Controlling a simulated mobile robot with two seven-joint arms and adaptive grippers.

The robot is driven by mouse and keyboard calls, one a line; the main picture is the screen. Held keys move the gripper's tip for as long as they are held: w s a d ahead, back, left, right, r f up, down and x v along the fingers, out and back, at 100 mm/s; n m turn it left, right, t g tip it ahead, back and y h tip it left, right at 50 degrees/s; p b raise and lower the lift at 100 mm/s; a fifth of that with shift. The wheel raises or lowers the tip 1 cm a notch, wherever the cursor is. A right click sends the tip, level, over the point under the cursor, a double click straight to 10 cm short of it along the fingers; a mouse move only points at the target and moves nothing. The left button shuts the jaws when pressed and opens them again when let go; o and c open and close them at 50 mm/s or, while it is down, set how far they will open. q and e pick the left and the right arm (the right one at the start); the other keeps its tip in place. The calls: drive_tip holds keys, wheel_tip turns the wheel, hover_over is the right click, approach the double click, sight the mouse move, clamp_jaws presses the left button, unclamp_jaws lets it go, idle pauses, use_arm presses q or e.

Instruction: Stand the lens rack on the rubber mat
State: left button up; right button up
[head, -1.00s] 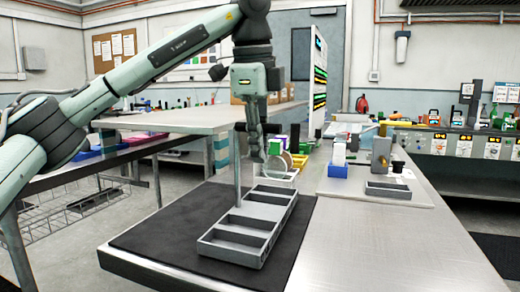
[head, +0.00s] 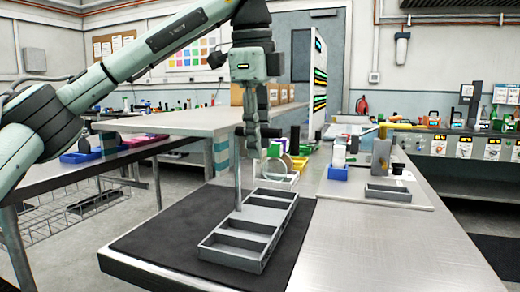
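The lens rack (head: 232,254) is a long grey tray with several compartments and a tall grey post topped by a dark crossbar. It stands upright on the black rubber mat (head: 160,240), apparently flat on it, near the mat's right side. My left gripper (head: 254,152) points down at the top of the post, with its fingers around or just beside the crossbar. The fingers are seen nearly edge-on, so the gap is hard to see; the gripper has risen without the rack, so it appears open. My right gripper is out of view.
Behind the rack stand a white bin (head: 280,180) and a round clear disc. To the right, a pale board (head: 410,198) carries a blue bin (head: 338,172) and a small grey tray (head: 388,193). The bare metal bench (head: 365,245) right of the mat is clear.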

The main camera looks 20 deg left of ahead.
use_arm(q)
wheel_tip(320, 180, up, 9)
drive_tip(key=s+p, duration=0.1)
drive_tip(key=shift+s+p, duration=0.4)
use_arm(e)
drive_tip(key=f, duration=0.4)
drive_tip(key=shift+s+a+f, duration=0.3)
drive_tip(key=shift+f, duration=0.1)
